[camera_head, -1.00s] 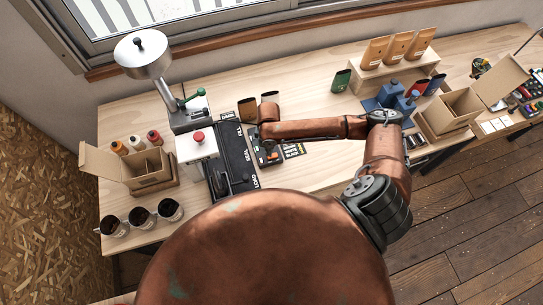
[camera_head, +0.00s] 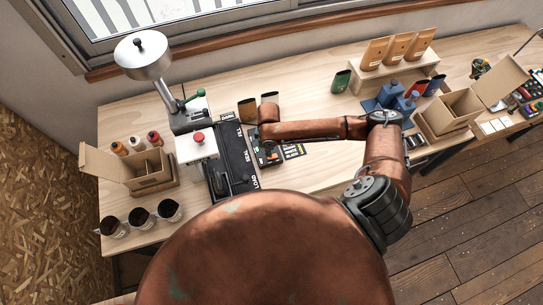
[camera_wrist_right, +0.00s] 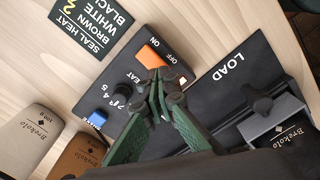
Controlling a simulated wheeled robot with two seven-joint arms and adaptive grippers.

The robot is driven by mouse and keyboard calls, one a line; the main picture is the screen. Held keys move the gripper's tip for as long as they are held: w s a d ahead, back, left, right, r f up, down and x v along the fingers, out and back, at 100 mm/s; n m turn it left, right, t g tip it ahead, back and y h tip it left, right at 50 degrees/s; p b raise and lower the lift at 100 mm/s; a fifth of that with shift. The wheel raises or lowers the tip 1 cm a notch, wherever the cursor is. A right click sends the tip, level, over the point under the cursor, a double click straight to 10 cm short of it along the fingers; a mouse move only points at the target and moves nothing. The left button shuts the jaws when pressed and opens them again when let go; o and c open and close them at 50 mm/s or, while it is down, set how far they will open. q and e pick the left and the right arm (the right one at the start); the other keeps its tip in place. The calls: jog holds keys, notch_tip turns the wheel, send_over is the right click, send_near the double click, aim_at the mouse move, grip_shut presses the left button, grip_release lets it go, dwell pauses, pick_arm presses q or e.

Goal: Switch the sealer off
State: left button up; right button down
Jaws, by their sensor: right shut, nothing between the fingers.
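The sealer's black control panel (camera_wrist_right: 120,82) fills the middle of the right wrist view. It bears an orange rocker switch (camera_wrist_right: 153,55) with ON and OFF printed beside it, a dark heat dial and a small blue part (camera_wrist_right: 97,118). My right gripper (camera_wrist_right: 162,82) has green fingers and dark tips. It is shut and empty, with its tips right by the near end of the switch; I cannot tell whether they touch it. The tips cover part of the heat markings. My left gripper is out of view.
A seal heat card (camera_wrist_right: 90,25) lies beside the panel. Brown and pale pouches (camera_wrist_right: 35,140) stand close to the gripper. A white press with a red knob (camera_head: 198,138) stands left of the sealer. An open carton (camera_head: 150,168) and several dark-filled cups stand further left.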

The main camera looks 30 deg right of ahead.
jog(key=shift+f+b, duration=0.35)
jog(key=shift+f, duration=0.85)
dwell(0.7)
jog(key=shift+r, duration=0.1)
notch_tip(320, 180, up, 7)
jog(key=p, duration=0.8)
jog(key=shift+p, duration=0.4)
dwell(0.3)
